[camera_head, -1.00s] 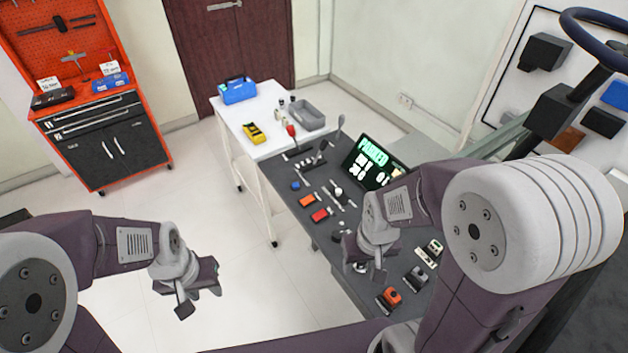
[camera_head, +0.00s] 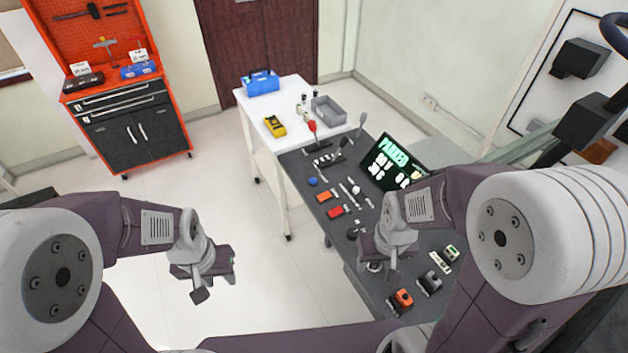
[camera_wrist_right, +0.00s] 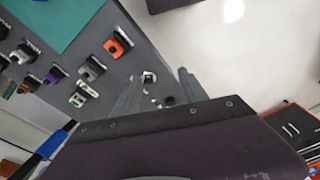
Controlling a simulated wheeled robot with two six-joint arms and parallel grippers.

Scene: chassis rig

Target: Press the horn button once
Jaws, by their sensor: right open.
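No control is readably marked as the horn button. On the dark control panel (camera_head: 310,162) in the head view, I see a round blue button (camera_head: 313,181), an orange-red switch (camera_head: 325,196), a red switch (camera_head: 335,212) and a dark round knob (camera_head: 353,231). My right gripper (camera_head: 378,264) hangs over the panel's near part, hiding some of it. In the right wrist view its two fingers (camera_wrist_right: 160,92) are apart with nothing between them. My left gripper (camera_head: 212,280) is over bare floor, left of the panel; its jaw opening is unclear.
Orange (camera_head: 403,298) and grey (camera_head: 430,281) switch blocks sit on the near panel. A lit display (camera_head: 396,165) stands at its back. Levers (camera_head: 361,122) rise at the far end. A white table (camera_head: 268,104) adjoins it. Floor left of the panel is clear.

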